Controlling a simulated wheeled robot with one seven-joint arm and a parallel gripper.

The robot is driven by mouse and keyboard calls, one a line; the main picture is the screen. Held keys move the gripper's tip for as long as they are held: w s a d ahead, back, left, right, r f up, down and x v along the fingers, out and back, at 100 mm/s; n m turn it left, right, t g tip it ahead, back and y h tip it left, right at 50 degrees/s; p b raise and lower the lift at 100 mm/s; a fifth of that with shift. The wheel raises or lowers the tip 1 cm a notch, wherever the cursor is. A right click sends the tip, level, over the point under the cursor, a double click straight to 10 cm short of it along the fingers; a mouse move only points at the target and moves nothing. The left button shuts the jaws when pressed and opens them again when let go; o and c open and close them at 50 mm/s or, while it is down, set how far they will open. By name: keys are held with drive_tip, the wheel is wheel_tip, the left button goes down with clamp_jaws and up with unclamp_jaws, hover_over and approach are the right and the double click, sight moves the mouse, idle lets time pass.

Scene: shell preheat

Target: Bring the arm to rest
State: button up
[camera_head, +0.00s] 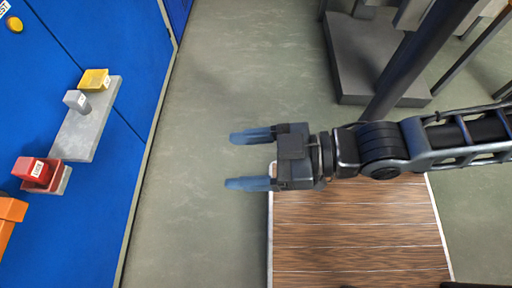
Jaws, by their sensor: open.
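My gripper (240,161) is at the end of my arm, which reaches in from the right edge. Its two blue fingers point left and stand apart, with nothing between them. It hangs over the grey floor, just past the far left corner of a wooden-topped surface (350,245). The fingers touch nothing that I can see.
A blue surface (75,225) fills the left side. On it are a grey slab (80,140), a yellow tray (95,79), a grey block (76,101), a red box (34,170) and an orange piece (8,215). Grey floor (190,215) lies clear between.

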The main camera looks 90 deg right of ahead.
drive_tip(key=shift+s+r, duration=1.2)
wheel_tip(320, 180, up, 9)
drive_tip(key=p, duration=0.9)
